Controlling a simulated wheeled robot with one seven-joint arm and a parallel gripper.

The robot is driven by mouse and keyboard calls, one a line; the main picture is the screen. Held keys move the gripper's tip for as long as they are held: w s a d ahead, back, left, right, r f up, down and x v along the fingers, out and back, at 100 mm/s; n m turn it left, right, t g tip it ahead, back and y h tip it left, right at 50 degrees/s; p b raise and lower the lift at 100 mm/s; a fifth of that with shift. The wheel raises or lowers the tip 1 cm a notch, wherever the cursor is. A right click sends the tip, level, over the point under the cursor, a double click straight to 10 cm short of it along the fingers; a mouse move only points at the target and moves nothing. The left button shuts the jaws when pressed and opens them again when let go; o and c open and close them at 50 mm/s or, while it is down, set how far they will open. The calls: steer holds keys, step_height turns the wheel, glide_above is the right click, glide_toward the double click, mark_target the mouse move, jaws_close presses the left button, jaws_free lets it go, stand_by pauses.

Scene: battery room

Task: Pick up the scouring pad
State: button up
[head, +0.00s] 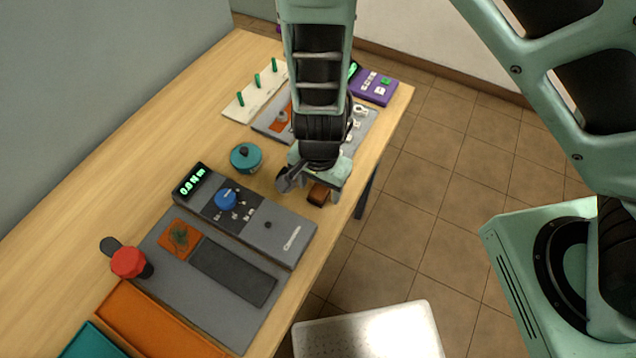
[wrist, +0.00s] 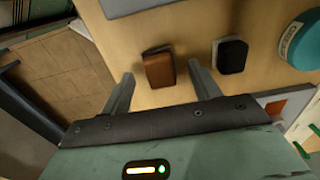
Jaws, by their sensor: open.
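A small brown block (wrist: 158,68), which looks like the scouring pad, lies on the wooden table near its edge. In the head view the brown block (head: 318,193) shows just below my gripper, partly covered by it. My gripper (wrist: 159,77) is open and empty, pointing down at the table. In the wrist view its two fingers lie on either side of the block, with gaps on both sides. I cannot tell how far the fingertips are above the table.
A black rounded block (wrist: 232,56) lies right of the brown block, outside the fingers. A teal round pot (head: 246,158) stands left of my gripper. A grey device with a display (head: 245,215) lies in front. A purple-and-grey panel (head: 372,86) lies behind. The table's right edge is close.

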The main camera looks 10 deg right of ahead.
mark_target(319, 190)
steer(key=shift+f, duration=0.65)
steer(key=c, duration=1.1)
steer(key=shift+o, duration=0.2)
steer(key=shift+r, duration=0.15)
step_height(319, 190, up, 10)
steer(key=p, duration=0.1)
